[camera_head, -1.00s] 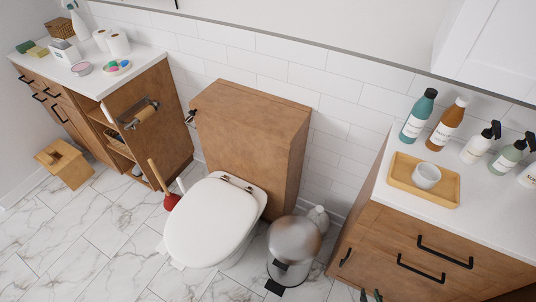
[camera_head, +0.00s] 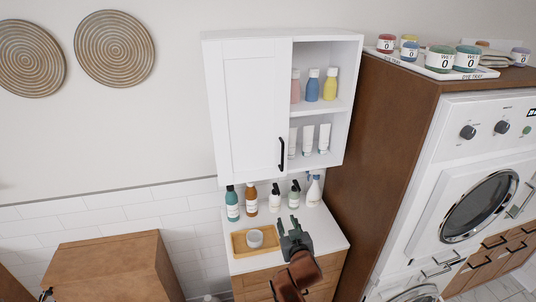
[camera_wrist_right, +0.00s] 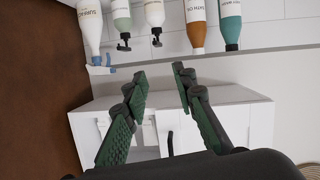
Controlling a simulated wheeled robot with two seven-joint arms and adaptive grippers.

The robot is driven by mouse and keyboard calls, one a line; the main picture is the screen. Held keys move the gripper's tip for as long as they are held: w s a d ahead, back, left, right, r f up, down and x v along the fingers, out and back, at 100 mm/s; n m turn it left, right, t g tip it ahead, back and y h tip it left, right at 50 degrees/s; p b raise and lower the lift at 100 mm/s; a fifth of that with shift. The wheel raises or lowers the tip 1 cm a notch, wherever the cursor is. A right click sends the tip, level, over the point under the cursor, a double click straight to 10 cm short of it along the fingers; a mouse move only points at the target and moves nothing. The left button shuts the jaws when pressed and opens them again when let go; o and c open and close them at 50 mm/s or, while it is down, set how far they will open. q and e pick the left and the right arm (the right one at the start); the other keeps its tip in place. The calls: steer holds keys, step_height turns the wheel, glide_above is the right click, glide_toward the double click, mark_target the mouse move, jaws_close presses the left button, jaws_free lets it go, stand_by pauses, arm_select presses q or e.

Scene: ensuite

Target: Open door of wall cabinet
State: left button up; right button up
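The white wall cabinet (camera_head: 328,172) hangs above the counter in the head view. Its left door (camera_head: 251,110) looks shut and has a black vertical handle (camera_head: 282,154) at its lower right edge. Its right side is open shelving. My right gripper (camera_head: 289,223) is below the handle, in front of the counter bottles, apart from the cabinet. In the right wrist view, which is upside down, the gripper (camera_wrist_right: 160,76) is open and empty. The cabinet (camera_wrist_right: 233,118) and the handle (camera_wrist_right: 170,143) show there behind the fingers, partly hidden. My left gripper is out of view.
A tall brown panel (camera_head: 370,140) and a washing machine (camera_head: 480,190) stand right of the cabinet.

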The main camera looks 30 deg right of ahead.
steer(key=w+r+m+t+h+p, duration=0.15)
steer(key=w+r, duration=0.25)
steer(key=r, duration=0.9)
steer(key=m+t+h+p, duration=0.1)
steer(key=p, duration=0.1)
glide_toward(283, 153)
steer(key=x, duration=1)
steer(key=shift+w+d+p, duration=0.1)
steer(key=shift+w+p, duration=0.2)
steer(key=shift+p, duration=0.1)
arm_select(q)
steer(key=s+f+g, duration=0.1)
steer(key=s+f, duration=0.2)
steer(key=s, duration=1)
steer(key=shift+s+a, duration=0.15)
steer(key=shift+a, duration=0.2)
arm_select(e)
jaws_close()
